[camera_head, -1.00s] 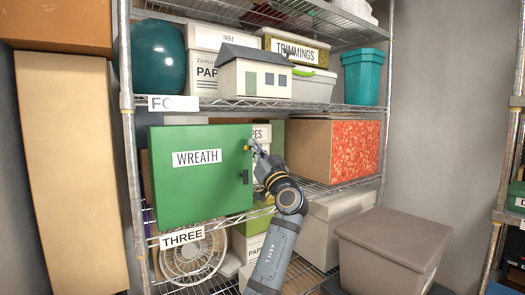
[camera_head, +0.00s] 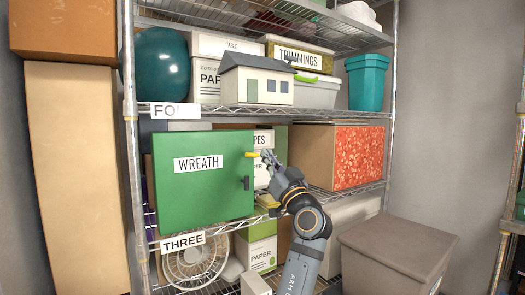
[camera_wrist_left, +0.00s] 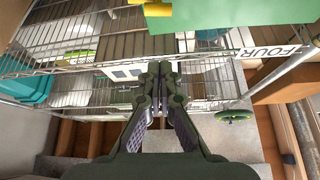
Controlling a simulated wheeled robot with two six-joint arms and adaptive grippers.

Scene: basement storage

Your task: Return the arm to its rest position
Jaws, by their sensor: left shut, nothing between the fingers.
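My left gripper (camera_head: 268,159) is shut and empty, with its arm rising from the lower right of the head view. Its tips are just right of the green WREATH box's (camera_head: 205,195) right edge, near a small yellow part (camera_head: 252,154) on that edge. A gap seems to separate them, but the depth is hard to judge. In the left wrist view the closed fingers (camera_wrist_left: 158,72) are in the middle. The green box (camera_wrist_left: 240,12) and the yellow part (camera_wrist_left: 158,12) are at the top, clear of the fingers. My right gripper is not seen.
The wire rack (camera_head: 131,180) holds a box with an orange-red patterned side (camera_head: 358,157), a small model house (camera_head: 256,80) and a teal bin (camera_head: 367,82). A grey lidded bin (camera_head: 395,250) stands at lower right. Bare wall is right of the rack.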

